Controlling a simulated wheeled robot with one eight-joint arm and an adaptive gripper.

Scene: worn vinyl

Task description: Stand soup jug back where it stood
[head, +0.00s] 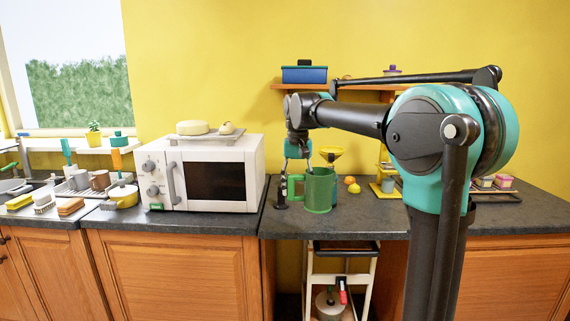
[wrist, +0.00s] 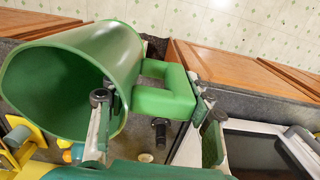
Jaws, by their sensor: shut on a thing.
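The soup jug is the large green jug (head: 320,191) above the dark counter, right of the microwave; it looks upright. In the head view its handle points left, toward the microwave. In the wrist view the jug (wrist: 65,75) fills the left side, its open mouth facing the camera. My gripper (head: 298,170) comes down from above at the handle side. In the wrist view its fingers (wrist: 152,100) lie either side of the green handle, shut on it. I cannot tell whether the jug's base touches the counter; its far side is hidden.
A small black item (head: 281,194) stands close left of the jug, beside the white microwave (head: 203,173). Bare counter (head: 345,222) lies in front. A shelf (head: 345,94) hangs above.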

